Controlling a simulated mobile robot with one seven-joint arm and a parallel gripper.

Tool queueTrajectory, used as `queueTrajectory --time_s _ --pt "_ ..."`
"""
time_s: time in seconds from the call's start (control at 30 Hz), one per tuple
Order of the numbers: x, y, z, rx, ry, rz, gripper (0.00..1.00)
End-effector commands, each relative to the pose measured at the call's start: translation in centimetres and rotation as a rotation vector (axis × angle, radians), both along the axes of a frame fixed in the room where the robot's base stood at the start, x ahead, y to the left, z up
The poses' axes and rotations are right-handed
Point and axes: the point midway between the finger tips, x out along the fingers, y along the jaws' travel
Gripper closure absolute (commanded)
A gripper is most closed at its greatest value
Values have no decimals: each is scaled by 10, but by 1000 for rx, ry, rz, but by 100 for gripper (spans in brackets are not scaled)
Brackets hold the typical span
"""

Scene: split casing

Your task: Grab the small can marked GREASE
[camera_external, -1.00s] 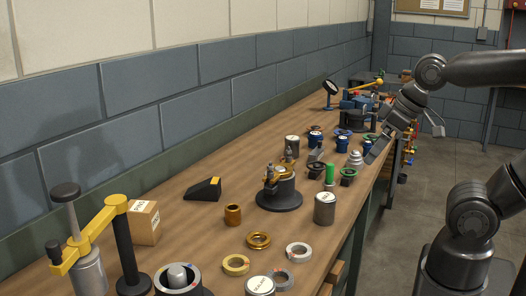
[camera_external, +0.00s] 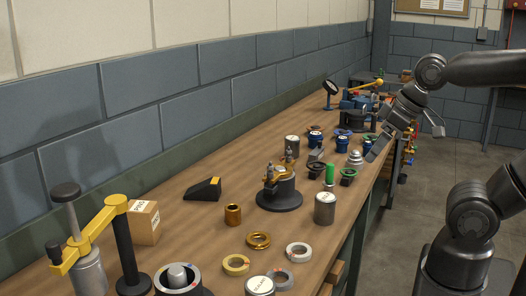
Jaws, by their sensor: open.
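I cannot read the word GREASE on any can. A grey can (camera_external: 325,209) with a pale marked top stands near the bench's front edge, right of the round black stand. A second grey can (camera_external: 260,287) with lettering on its lid is cut off by the bottom edge. A third, darker grey can (camera_external: 292,143) stands farther back, and small blue cans (camera_external: 342,145) stand beyond it. My gripper (camera_external: 406,140) is open and empty above the bench's right edge, apart from all the cans.
A brass-coloured fixture (camera_external: 280,187) on a black base stands mid-bench. A green cylinder (camera_external: 329,174), tape rings (camera_external: 299,252) and a black wedge (camera_external: 203,189) lie around it. A yellow-armed press (camera_external: 95,235) and a box (camera_external: 144,222) stand at the near left.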

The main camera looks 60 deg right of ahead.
Motion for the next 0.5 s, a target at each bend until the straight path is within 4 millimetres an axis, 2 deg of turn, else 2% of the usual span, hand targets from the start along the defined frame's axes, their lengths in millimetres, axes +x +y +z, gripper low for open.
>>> queueTrajectory --time_s 0.17,0.27,0.37,0.5 --pt "2 -1 1 -1 0 -2 21" --pt "13 -4 5 -9 3 -14 21" --pt "35 -13 11 -26 6 -38 21" --pt "79 -33 20 -52 10 -79 21"
